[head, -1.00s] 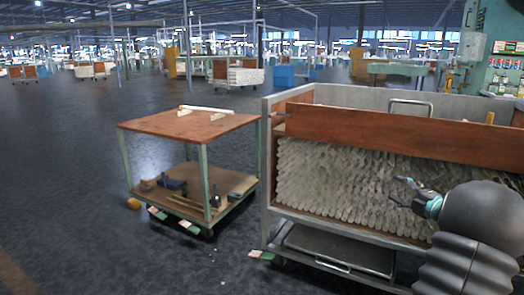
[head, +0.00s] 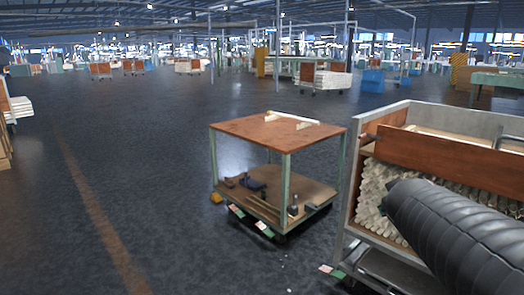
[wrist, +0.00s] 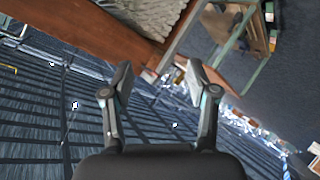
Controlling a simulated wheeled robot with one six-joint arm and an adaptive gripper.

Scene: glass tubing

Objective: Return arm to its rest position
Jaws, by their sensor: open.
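My gripper (wrist: 158,82) is open and empty in the wrist view, its two fingers apart with nothing between them. The wrist view is tilted, with a wooden board and glass tubes beyond the fingers. In the head view my arm reaches in from the lower right, in front of the tube cart (head: 345,208); my gripper does not show there. The glass tubes (head: 372,190) lie stacked in that cart behind a brown board and are partly hidden by my arm. They also show in the wrist view (wrist: 150,12).
A two-level wooden cart (head: 262,130) stands left of the tube cart, with a pale rack (head: 293,119) on top and small items on its lower shelf. Open dark floor (head: 120,180) lies to the left. Other carts stand far back.

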